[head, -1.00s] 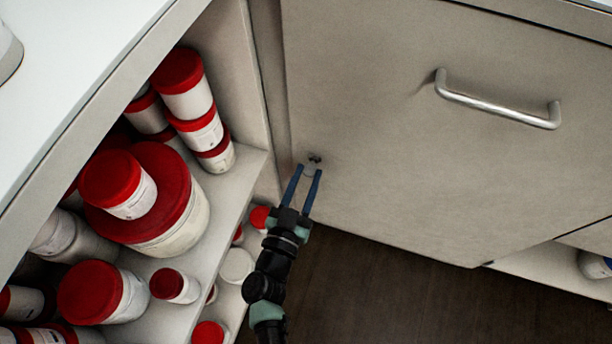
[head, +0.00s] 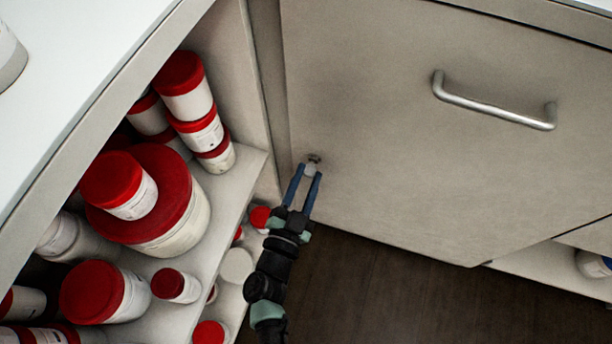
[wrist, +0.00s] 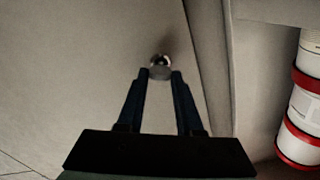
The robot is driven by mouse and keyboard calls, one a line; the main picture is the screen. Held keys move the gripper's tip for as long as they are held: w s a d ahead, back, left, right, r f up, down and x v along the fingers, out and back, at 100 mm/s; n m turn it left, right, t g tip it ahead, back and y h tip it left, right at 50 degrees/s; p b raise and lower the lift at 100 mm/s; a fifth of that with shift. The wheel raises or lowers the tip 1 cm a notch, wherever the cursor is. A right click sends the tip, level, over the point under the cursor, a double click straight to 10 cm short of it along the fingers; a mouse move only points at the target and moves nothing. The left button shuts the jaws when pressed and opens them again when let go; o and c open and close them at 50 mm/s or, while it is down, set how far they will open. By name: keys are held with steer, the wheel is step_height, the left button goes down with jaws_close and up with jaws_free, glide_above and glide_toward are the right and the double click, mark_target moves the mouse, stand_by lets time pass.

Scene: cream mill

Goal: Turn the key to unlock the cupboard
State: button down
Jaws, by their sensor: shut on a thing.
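The cupboard door (head: 430,160) is a closed grey-beige panel with a bar handle (head: 495,104). A small lock with a key (head: 311,168) sits near the door's left edge; the key's pale round head shows between my fingertips. In the wrist view the key (wrist: 160,72) is a pale disc in front of the shiny round lock (wrist: 160,60). My gripper (head: 308,178) reaches up from below with its two blue fingers shut on the key head. In the wrist view my gripper (wrist: 160,76) has its fingertips at both sides of the key. The key's shaft is hidden.
An open shelf unit (head: 225,215) left of the door holds several white jars with red lids, such as a big one (head: 180,225). A white worktop (head: 70,70) lies above it. Dark floor (head: 370,290) is clear below the door.

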steer(key=m+b, duration=0.1)
steer(key=m, duration=0.5)
steer(key=shift+d+f+m, duration=0.1)
steer(key=shift+f+m, duration=0.05)
steer(key=shift+m, duration=0.15)
steer(key=m+b, duration=0.1)
steer(key=m, duration=0.5)
steer(key=shift+b, duration=0.35)
steer(key=shift+m, duration=0.3)
steer(key=c, duration=0.6)
jaws_free()
steer(key=shift+o, duration=0.2)
steer(key=p+v, duration=0.3)
steer(key=v, duration=1)
